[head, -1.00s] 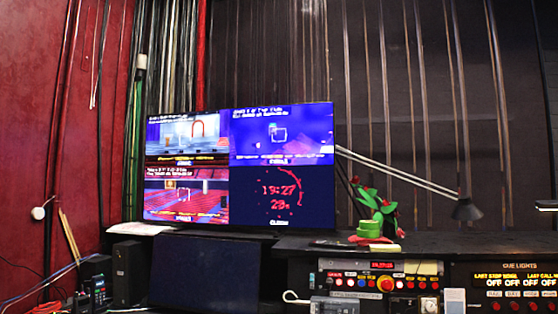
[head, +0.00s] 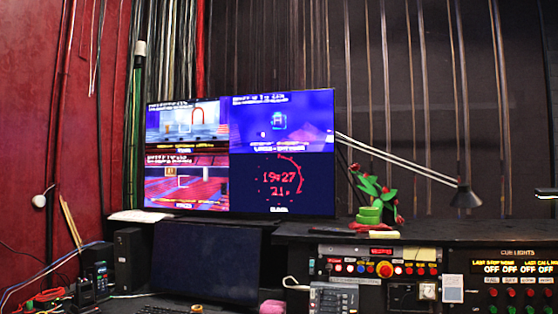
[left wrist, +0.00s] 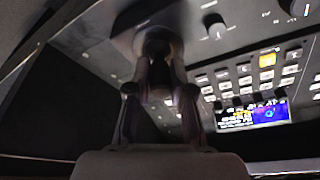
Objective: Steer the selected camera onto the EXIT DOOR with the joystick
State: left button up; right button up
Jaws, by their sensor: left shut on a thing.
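The joystick (left wrist: 158,48) stands on a dark control panel in the left wrist view, with a dark round collar at its base. My left gripper (left wrist: 157,68) is shut on the stick, one finger on each side. The monitor (head: 334,150) in the head view has four panes. The upper left (head: 187,125) and lower left panes (head: 187,183) show other camera pictures. My right gripper is in neither view.
A small lit screen (left wrist: 250,113) and rows of buttons lie right of the joystick. In the head view, a dark screen (head: 206,262) stands below the monitor. A desk lamp (head: 466,200), a plant (head: 373,205) and a cue-light panel (head: 510,283) are to the right.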

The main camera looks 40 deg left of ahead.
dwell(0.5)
pick_arm(q)
jog(key=shift+d, duration=0.3)
jog(key=shift+s+f, duration=0.1)
dwell(1.0)
jog(key=o, duration=0.6)
jog(key=shift+r+p, duration=2.65)
jog(key=shift+r, duration=1.2)
